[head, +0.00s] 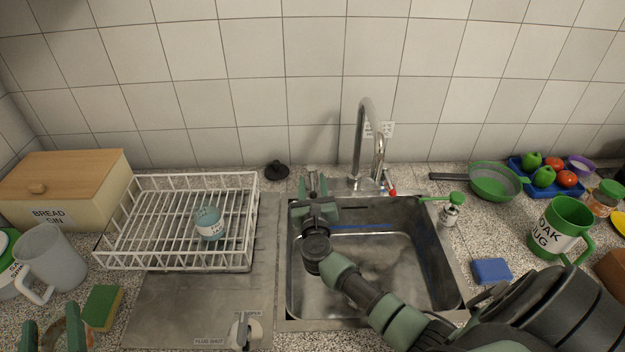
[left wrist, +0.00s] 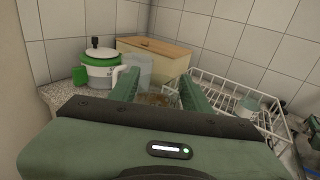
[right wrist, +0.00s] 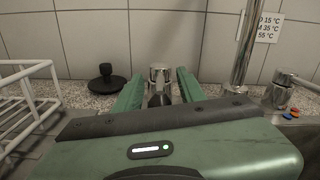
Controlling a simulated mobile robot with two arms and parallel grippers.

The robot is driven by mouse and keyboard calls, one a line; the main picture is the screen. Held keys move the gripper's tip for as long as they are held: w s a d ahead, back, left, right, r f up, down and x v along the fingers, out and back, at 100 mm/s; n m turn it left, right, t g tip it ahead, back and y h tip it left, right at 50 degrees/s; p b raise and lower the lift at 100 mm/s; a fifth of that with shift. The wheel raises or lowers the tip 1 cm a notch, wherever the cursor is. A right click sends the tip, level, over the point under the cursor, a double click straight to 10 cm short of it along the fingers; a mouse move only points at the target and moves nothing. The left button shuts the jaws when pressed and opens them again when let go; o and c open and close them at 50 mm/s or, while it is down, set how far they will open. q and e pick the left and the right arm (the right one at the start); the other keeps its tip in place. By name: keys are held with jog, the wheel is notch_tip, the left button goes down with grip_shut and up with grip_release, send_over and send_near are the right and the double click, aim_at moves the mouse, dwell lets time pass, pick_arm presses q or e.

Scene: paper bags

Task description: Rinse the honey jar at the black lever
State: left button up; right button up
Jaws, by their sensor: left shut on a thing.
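My left gripper (head: 55,330) is at the bottom left edge of the head view, left of the drainer. In the left wrist view its fingers are closed on a see-through, brownish jar (left wrist: 157,99), seemingly the honey jar; no label shows. My right gripper (head: 316,188) is over the back left of the sink (head: 455,290). In the right wrist view its open fingers lie either side of a chrome fitting (right wrist: 160,72) with a dark part, perhaps the black lever; contact is unclear.
A white dish rack (head: 176,266) holds a blue-and-white cup (head: 209,224). A black knobbed disc (head: 277,170) lies behind the sink. A frosted jug (head: 50,262), bread bin (head: 66,188) and sponge (head: 102,308) crowd the left.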

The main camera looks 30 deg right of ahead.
jog(key=shift+w+d, duration=0.2)
jog(key=shift+w, duration=0.15)
grip_shut()
dwell(1.3)
